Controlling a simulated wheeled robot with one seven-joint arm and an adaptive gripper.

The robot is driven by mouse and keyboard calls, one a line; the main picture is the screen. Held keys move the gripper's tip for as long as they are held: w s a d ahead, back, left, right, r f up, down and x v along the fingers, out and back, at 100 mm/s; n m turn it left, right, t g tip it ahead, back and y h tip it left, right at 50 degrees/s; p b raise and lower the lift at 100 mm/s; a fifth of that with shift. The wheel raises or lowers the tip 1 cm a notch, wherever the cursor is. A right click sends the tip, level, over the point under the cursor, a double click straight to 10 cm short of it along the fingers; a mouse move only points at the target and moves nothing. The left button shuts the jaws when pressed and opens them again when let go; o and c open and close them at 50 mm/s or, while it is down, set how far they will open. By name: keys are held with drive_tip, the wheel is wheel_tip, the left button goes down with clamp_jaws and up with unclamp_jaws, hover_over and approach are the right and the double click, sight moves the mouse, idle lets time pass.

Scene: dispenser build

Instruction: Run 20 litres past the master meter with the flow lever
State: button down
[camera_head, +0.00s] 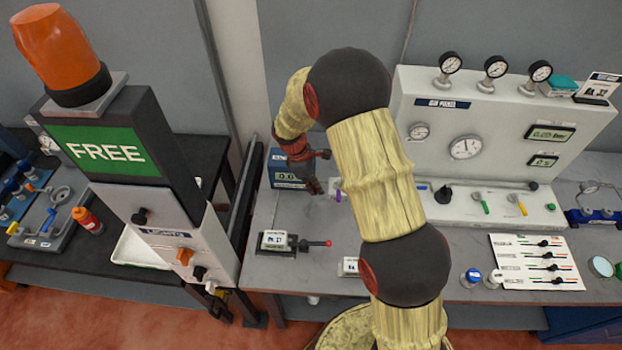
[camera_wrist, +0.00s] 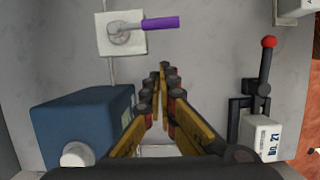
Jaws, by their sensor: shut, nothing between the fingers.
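A blue box meter (camera_head: 284,160) stands on the grey bench, its small display seeming to read 0.0. It also shows at lower left in the wrist view (camera_wrist: 85,118). A purple-handled lever (camera_wrist: 160,23) sits on a white square plate (camera_wrist: 109,45); its handle points right in that view. In the head view only a bit of the purple lever (camera_head: 337,196) shows beside my gripper (camera_head: 317,187). I cannot read a label naming it the flow lever. My gripper (camera_wrist: 163,72) is shut and empty, its tips just below the purple handle in the wrist view, apparently apart from it.
A No. 27 block (camera_head: 274,240) with a red-knobbed lever (camera_wrist: 268,43) stands close by. The white air panel (camera_head: 490,120) with gauges and levers stands at right. A FREE sign tower (camera_head: 110,150) rises at left. Bare bench lies between meter and block.

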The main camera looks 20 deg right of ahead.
drive_tip(key=shift+s+d+f, duration=0.1)
drive_tip(key=shift+s+d, duration=0.3)
drive_tip(key=shift+d, duration=0.45)
drive_tip(key=shift+s+d+f, duration=0.1)
drive_tip(key=shift+s+d, duration=0.25)
drive_tip(key=shift+d, duration=0.5)
